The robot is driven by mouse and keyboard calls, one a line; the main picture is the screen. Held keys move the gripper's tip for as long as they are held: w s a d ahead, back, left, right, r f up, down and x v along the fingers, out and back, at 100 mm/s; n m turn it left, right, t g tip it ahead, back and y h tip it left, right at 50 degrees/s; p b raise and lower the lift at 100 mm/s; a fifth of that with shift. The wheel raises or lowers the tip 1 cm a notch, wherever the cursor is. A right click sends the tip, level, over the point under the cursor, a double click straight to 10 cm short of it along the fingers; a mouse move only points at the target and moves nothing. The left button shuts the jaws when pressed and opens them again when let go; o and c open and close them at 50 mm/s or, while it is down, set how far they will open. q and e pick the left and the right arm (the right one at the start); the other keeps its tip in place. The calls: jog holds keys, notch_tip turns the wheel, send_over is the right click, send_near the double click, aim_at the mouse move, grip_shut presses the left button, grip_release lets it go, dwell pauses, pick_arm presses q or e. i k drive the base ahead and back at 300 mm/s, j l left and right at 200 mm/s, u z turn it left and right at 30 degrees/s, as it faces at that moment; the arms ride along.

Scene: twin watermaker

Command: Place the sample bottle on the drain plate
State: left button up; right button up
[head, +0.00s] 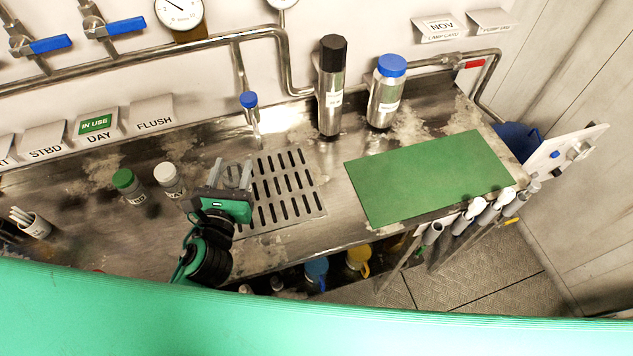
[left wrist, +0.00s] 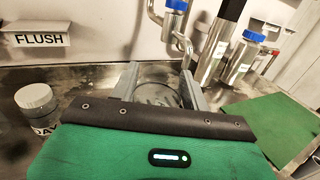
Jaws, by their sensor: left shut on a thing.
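The drain plate (head: 291,177) is a slotted metal grate set in the steel counter. My left gripper (head: 234,172) is over the plate's left edge. In the left wrist view its two grey fingers (left wrist: 160,84) are shut on a clear, round-mouthed vessel, which appears to be the sample bottle (left wrist: 158,92). Its lower part is hidden behind the gripper body, and in the head view I can hardly make it out. I cannot tell whether its base touches anything. My right gripper is in neither view.
A blue-topped spout (head: 249,100) stands behind the plate. A tall black-topped cylinder (head: 331,90) and a blue-capped steel bottle (head: 386,95) stand behind right. Green-capped (head: 130,187) and white-capped (head: 169,180) jars are left of my gripper. A green mat (head: 430,178) lies right.

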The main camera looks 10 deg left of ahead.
aim_at(270, 187)
jog(key=j+z, duration=0.1)
jog(key=z, duration=0.8)
jog(key=k+j+z, duration=0.1)
jog(key=z, duration=0.4)
jog(key=k+j, duration=0.3)
jog(key=k, duration=0.15)
jog(key=k+j+z, duration=0.1)
jog(key=k+j, duration=0.15)
jog(key=k, duration=0.25)
